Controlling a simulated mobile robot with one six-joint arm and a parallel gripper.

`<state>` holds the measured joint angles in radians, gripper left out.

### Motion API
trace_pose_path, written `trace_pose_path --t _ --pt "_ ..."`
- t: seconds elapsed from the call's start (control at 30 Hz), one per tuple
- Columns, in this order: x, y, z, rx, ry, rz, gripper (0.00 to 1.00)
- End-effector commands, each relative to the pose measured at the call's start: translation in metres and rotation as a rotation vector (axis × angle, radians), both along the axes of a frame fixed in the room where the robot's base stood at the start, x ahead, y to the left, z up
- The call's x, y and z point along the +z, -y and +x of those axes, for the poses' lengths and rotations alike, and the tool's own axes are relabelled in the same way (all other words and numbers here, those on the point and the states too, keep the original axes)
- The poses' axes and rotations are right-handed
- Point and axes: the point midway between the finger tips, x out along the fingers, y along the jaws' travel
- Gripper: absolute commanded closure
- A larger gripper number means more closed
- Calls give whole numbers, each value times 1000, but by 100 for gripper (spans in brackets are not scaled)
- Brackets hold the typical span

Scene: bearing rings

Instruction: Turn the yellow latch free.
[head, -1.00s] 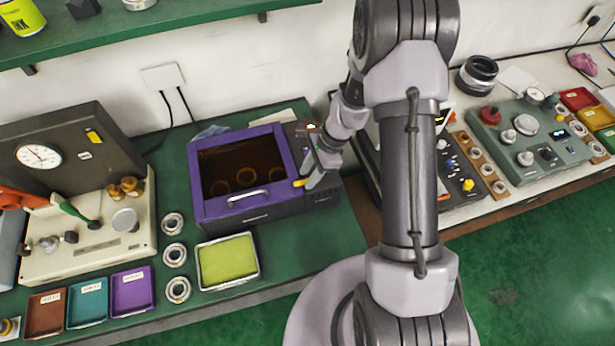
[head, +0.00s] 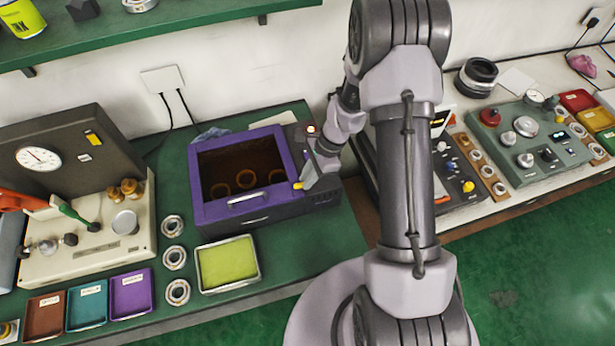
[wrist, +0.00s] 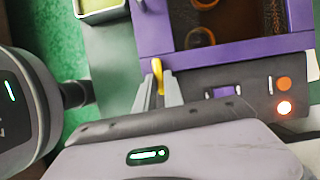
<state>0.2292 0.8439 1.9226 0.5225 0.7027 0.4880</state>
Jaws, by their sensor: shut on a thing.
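The yellow latch (wrist: 157,70) sits at the corner of the purple-framed box (head: 240,209), on the side nearest my arm. My gripper (wrist: 158,88) is shut on the latch, with a finger on either side of it in the wrist view. In the head view the latch (head: 298,185) shows as a small yellow bit at my gripper (head: 304,184), which partly hides it. The box's lid has a dark window and a pale handle (head: 247,198). Several rings show dimly behind the window.
A tray with a yellow-green pad (head: 228,263) and several metal rings (head: 174,258) lie in front and to the left. A grey control unit (head: 530,140) stands at the right.

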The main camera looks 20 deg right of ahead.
Motion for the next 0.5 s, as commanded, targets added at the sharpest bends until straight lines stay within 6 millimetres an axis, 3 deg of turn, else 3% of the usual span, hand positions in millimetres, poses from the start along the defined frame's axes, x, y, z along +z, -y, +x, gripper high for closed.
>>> trace_pose_path --t 0.5 --pt "0 -1 1 406 0 0 100"
